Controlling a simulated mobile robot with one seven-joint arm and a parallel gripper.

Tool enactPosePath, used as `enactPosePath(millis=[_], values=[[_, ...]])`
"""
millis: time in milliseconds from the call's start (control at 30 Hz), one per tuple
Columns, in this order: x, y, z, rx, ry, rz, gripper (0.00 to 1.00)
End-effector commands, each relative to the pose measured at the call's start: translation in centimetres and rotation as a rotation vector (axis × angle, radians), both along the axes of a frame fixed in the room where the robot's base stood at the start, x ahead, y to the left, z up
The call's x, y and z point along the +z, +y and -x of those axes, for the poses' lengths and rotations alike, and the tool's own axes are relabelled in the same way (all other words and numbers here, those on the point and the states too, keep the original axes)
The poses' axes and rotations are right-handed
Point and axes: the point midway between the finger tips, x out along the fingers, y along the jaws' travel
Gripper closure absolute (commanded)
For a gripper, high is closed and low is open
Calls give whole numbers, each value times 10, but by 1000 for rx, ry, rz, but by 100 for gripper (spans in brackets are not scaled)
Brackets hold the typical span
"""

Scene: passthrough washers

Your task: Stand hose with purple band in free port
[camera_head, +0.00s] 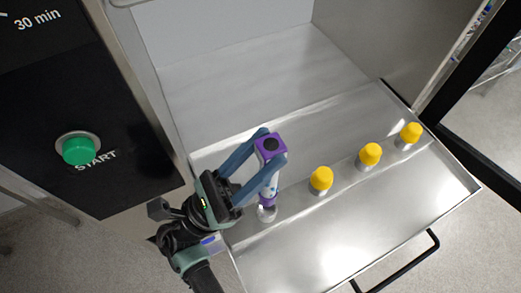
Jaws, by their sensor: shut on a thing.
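The hose with the purple band (269,188) stands roughly upright, slightly tilted, with a purple square block with a dark round centre at its top. My gripper (270,147) has its two blue fingers shut on this purple block, one on each side. The hose's lower end is over a metal port (267,214) at the left of the tray. I cannot tell whether the end is inside the port or just above it. Three other ports to the right carry yellow caps (321,178), (370,153), (411,132).
The ports stand in a row on a shiny metal tray (400,205) pulled out of an open chamber (240,60). A black handle (405,265) is at the tray's front. A panel with a green START button (79,150) is at the left. A dark-framed door (460,95) stands open at the right.

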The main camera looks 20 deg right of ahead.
Motion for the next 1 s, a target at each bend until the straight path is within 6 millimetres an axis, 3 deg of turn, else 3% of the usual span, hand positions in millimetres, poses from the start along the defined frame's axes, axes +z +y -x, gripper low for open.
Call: enactPosePath(millis=[1000], values=[[-68,0,0,0,-1,0,100]])
